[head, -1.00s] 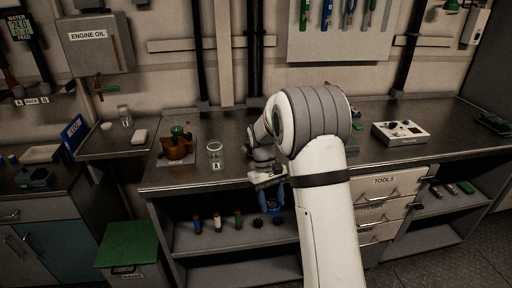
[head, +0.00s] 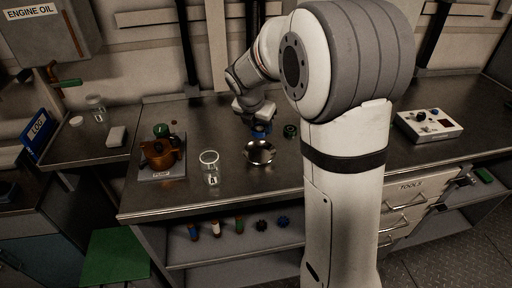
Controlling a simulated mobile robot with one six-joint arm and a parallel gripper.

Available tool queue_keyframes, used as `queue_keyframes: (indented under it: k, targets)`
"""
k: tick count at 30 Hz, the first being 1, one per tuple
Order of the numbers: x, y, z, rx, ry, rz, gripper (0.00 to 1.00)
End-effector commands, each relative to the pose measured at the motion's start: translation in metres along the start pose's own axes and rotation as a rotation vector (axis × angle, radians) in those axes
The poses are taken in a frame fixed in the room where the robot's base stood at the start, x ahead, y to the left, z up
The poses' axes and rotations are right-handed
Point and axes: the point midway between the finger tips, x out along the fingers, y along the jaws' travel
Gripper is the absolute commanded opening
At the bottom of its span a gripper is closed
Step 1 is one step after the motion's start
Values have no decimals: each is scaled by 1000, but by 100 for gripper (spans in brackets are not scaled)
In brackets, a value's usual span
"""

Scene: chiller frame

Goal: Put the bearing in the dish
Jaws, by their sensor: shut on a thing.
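A shiny round metal dish (head: 260,153) sits on the bench top, right of a clear glass jar. My gripper (head: 262,130) is just behind the dish, pointing down, with blue at its tips. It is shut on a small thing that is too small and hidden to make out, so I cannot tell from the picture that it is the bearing. A small dark green ring-like thing (head: 290,131) lies on the bench right of my gripper. The dish looks empty.
The glass jar (head: 209,168) stands left of the dish. A brown device (head: 163,155) is further left. A control box (head: 428,128) stands at right. Several small items (head: 238,226) stand on the shelf below. My arm hides part of the bench.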

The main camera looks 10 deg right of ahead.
Motion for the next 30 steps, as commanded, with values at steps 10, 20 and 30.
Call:
queue_keyframes:
  k: [10, 20, 30]
  targets:
    - [50, 0, -22, -21, 3, 5, 20]
    - [82, 2, -36, -24, 3, 6, 20]
    - [90, 3, -40, -23, 1, 9, 20]
